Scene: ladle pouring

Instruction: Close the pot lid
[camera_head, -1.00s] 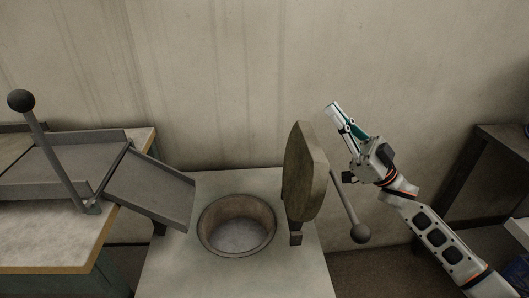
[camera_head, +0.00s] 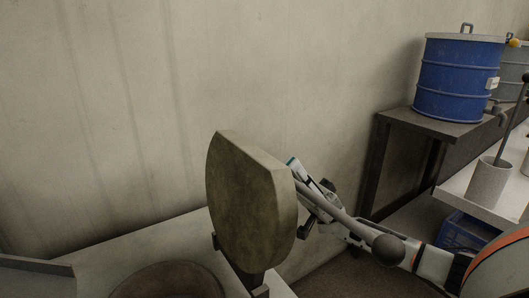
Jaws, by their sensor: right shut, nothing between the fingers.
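The pot lid (camera_head: 250,200) stands upright, open on its hinge, at the middle of the head view. Its lever ends in a dark ball knob (camera_head: 388,250) that points to the lower right. The pot (camera_head: 168,282) is at the bottom edge, mostly cut off, in the pale counter (camera_head: 105,262). My right gripper (camera_head: 296,170) is shut and empty, just right of the lid and behind its lever. The lid and lever partly hide its fingers, and I cannot tell whether it touches the lid. My left gripper is not in view.
A blue drum (camera_head: 458,78) stands on a dark table (camera_head: 440,128) at the back right. A grey cup (camera_head: 488,182) holding a rod stands on a white surface at the right. A grey metal tray (camera_head: 35,278) edges in at the lower left. The wall behind is bare.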

